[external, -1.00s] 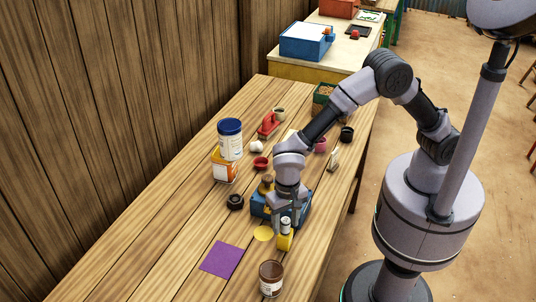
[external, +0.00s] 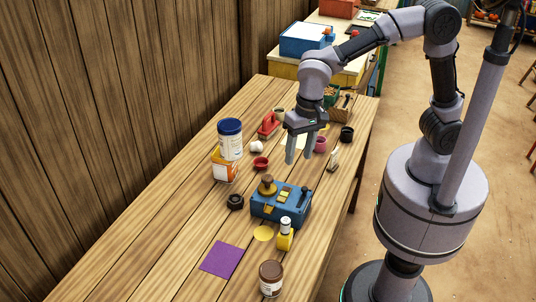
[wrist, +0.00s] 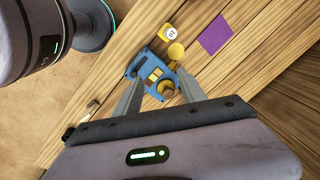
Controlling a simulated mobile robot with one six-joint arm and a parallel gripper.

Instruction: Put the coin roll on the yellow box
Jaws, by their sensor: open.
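The small yellow box (external: 284,242) stands near the front corner of the blue device. My gripper (external: 299,160) is open and empty, raised over the table behind the blue device and well apart from the yellow box. Its two spread fingers (wrist: 158,85) frame the blue device in the wrist view.
The blue device (external: 280,204) has a brass knob and yellow keys. A white tub with blue lid (external: 230,140) stands at left.

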